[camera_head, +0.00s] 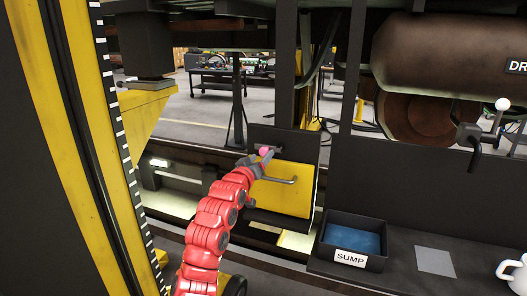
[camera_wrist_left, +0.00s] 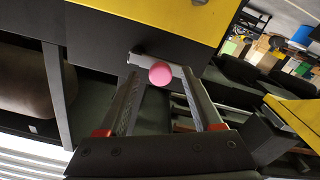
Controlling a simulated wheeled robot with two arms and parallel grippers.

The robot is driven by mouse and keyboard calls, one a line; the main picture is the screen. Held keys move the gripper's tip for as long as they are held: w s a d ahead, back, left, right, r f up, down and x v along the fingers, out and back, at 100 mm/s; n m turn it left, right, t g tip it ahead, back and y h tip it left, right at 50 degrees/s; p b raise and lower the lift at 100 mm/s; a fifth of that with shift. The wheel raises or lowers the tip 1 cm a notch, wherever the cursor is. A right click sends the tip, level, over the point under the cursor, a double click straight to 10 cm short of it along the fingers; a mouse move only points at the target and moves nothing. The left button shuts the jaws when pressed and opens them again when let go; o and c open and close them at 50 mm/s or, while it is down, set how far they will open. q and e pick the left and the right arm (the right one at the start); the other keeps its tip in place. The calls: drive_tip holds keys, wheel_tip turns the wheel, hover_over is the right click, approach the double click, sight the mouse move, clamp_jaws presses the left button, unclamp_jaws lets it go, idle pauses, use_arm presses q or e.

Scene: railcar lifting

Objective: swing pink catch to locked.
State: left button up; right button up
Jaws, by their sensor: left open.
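The pink catch shows as a pink ball knob (camera_head: 264,151) at the top left of a yellow panel (camera_head: 292,190) in the head view. In the left wrist view the pink knob (camera_wrist_left: 160,73) sits on a short grey bar (camera_wrist_left: 142,61), below the yellow panel's edge as pictured. My left gripper (camera_head: 259,163) reaches up to the knob from below. In the left wrist view its open fingers (camera_wrist_left: 160,84) stand on either side of the knob, with a gap visible. I cannot tell whether either finger touches the bar. My right gripper is not in view.
An open dark box labelled SUMP (camera_head: 349,259) with blue inside stands right of the panel, beside a grey square (camera_head: 435,262) on a dark ledge. A white-knobbed lever (camera_head: 502,104) is at far right. A yellow column (camera_head: 85,110) rises at left.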

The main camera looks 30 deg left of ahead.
sight(263, 154)
use_arm(q)
drive_tip(key=shift+x, duration=0.95)
drive_tip(key=shift+w+a+p, duration=0.15)
drive_tip(key=shift+w+p, duration=0.15)
drive_tip(key=shift+w, duration=0.2)
drive_tip(key=shift+c, duration=0.2)
clamp_jaws()
